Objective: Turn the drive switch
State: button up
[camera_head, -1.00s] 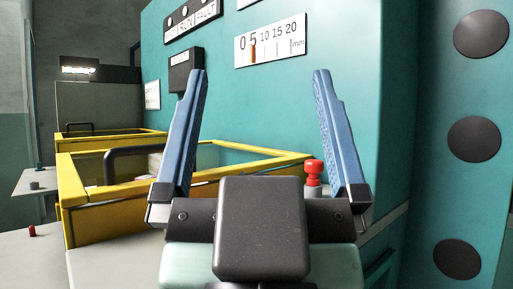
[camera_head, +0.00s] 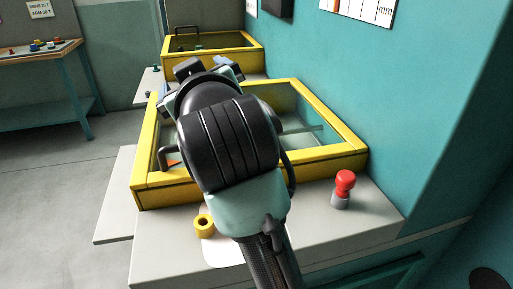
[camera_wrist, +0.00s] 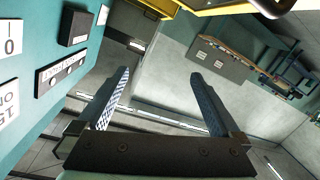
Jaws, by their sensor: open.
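No part is clearly readable as the drive switch. A black box (camera_wrist: 79,27) is fixed to the teal machine wall at the upper left of the wrist view. Only its lower edge (camera_head: 279,7) shows at the top of the head view. I cannot tell whether it is the switch. My gripper (camera_wrist: 160,76) is open, its two blue fingers apart with nothing between them. In the head view my gripper (camera_head: 208,68) is mostly hidden behind my dark wrist, above the yellow-framed guards and left of the wall.
A near yellow-framed guard (camera_head: 318,163) with a black handle stands on the grey bench, a second guard (camera_head: 250,45) behind it. A red-topped knob (camera_head: 344,185) and a yellow ring (camera_head: 203,226) sit near the front. A dark lamp panel (camera_wrist: 62,73) is on the wall. Open floor lies left.

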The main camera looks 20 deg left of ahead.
jog(key=n+g+h+p, duration=0.1)
jog(key=g+p, duration=0.1)
jog(key=p, duration=0.2)
jog(key=s+a+f+n+g+h+p, duration=0.1)
jog(key=g+p, duration=0.1)
jog(key=p, duration=0.2)
jog(key=f+g+h+p, duration=0.1)
jog(key=g+h+p, duration=0.1)
jog(key=g+p, duration=0.1)
jog(key=shift+s+a+f+n+p, duration=0.15)
jog(key=shift+n+p, duration=0.25)
jog(key=shift+p, duration=0.45)
jog(key=s+d+f+n+g+h+p, duration=0.1)
jog(key=s+d+g+h+p, duration=0.45)
jog(key=d+p, duration=0.6)
jog(key=shift+g+h, duration=0.25)
jog(key=shift+h, duration=0.2)
notch_tip(320, 180, down, 13)
jog(key=p, duration=0.3)
jog(key=shift+w+a, duration=0.15)
jog(key=shift+c, duration=0.3)
jog(key=c, duration=1.2)
jog(key=shift+p, duration=0.3)
jog(key=shift+c, duration=0.2)
